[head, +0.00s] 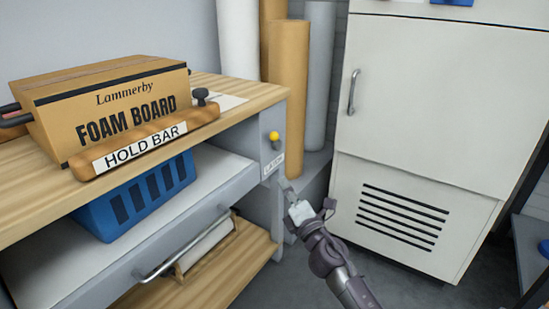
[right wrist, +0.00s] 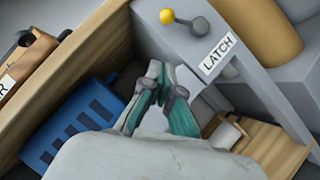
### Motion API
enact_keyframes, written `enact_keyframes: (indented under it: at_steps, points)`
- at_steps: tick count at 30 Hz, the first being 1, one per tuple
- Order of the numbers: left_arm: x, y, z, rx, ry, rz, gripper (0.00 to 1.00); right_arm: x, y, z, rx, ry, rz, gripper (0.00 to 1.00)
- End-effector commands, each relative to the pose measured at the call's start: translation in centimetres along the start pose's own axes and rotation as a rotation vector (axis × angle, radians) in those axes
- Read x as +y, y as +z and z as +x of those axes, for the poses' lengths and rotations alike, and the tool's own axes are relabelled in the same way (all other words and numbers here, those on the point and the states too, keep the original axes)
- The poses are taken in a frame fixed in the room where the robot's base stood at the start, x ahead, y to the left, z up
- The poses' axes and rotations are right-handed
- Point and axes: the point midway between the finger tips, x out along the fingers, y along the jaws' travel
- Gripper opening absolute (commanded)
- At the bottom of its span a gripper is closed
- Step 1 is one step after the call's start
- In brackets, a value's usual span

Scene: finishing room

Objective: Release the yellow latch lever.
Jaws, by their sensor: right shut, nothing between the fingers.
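The yellow latch lever (head: 274,136) is a round yellow knob on the grey end panel of the bench, above a LATCH label (head: 272,163). In the right wrist view the yellow knob (right wrist: 167,17) sits on a short grey arm with a dark round pivot to its right. My right gripper (head: 288,187) is shut and empty, below the lever and label in the head view. In the right wrist view its fingertips (right wrist: 157,72) are together, apart from the knob. My left gripper is not clearly seen.
A wooden HOLD BAR (head: 205,112) lies against a foam board box (head: 110,85) on the bench top. A blue basket (head: 105,215) is on the shelf below. Rolls (head: 288,75) and a white cabinet (head: 425,110) stand behind.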

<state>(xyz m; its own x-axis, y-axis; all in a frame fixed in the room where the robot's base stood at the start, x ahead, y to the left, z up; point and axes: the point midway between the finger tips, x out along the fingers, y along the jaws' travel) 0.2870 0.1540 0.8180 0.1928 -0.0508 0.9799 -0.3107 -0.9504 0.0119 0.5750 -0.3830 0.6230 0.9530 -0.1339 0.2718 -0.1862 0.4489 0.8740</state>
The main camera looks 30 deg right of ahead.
Motion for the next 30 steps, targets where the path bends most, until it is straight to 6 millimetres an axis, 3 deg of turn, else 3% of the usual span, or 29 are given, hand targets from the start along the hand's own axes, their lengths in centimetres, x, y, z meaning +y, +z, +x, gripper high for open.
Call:
enact_keyframes:
  at_steps: [7, 11, 24, 30]
  points:
    - [0.0, 0.1, 0.1, -0.003, 0.0, 0.0, 1.0, 0.0, 0.0, 0.2, 0.0, -0.002, 0.003, 0.0]
    - [0.0, 0.1, 0.0, -0.004, 0.0, 0.0, 1.0, 0.0, 0.0, 1.4, 0.0, 0.0, 0.003, 0.0]
    - [0.0, 0.3, -0.8, -0.005, 0.0, 0.0, 1.0, -0.1, 0.1, 10.3, -0.002, -0.001, 0.002, 0.0]
    - [0.0, 0.4, -0.9, -0.006, 0.0, 0.0, 1.0, -0.1, 2.1, 12.2, 0.0, -0.002, 0.001, 0.0]
